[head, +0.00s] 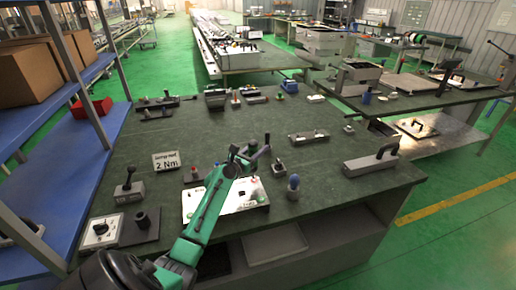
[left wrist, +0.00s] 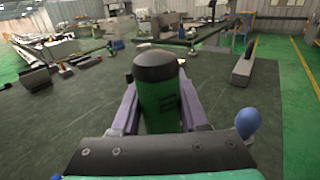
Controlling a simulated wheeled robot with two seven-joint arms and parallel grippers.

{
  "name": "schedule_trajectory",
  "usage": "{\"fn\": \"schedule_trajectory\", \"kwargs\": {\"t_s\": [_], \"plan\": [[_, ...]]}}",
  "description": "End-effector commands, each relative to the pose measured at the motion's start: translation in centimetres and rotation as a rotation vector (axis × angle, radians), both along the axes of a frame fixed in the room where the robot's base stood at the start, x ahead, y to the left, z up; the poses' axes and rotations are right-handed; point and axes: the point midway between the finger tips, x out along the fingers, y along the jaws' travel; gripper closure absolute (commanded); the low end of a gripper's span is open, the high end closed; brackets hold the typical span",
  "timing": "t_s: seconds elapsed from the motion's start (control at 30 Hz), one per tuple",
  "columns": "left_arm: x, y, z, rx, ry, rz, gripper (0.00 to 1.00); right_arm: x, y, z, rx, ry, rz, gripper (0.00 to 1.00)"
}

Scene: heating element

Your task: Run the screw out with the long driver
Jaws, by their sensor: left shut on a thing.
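My left gripper (head: 249,157) is above the white panel (head: 226,208) on the workbench. In the left wrist view my left gripper (left wrist: 162,112) has its two purple fingers shut on the driver (left wrist: 158,95), a thick green handle with a black cap. The driver stands roughly upright between the fingers; its lower part is hidden in both views. My arm covers part of the panel. The screw is too small or hidden to make out, and I cannot tell whether the driver's tip touches it. My right gripper is not in view.
A black-handled block (head: 372,162) lies further right. The bench's front right is mostly clear.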

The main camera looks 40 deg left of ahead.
Motion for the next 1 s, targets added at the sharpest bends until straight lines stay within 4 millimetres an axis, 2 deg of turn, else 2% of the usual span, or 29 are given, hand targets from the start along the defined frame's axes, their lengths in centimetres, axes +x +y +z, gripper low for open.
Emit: {"fn": "schedule_trajectory", "kwargs": {"t_s": [0.37,1.0], "plan": [[0.1,0.0,0.1,0.001,-0.003,0.001,1.0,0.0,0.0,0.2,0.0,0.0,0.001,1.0],[0.1,0.0,-1.0,0.0,-0.003,0.0,1.0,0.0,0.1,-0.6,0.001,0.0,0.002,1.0]]}}
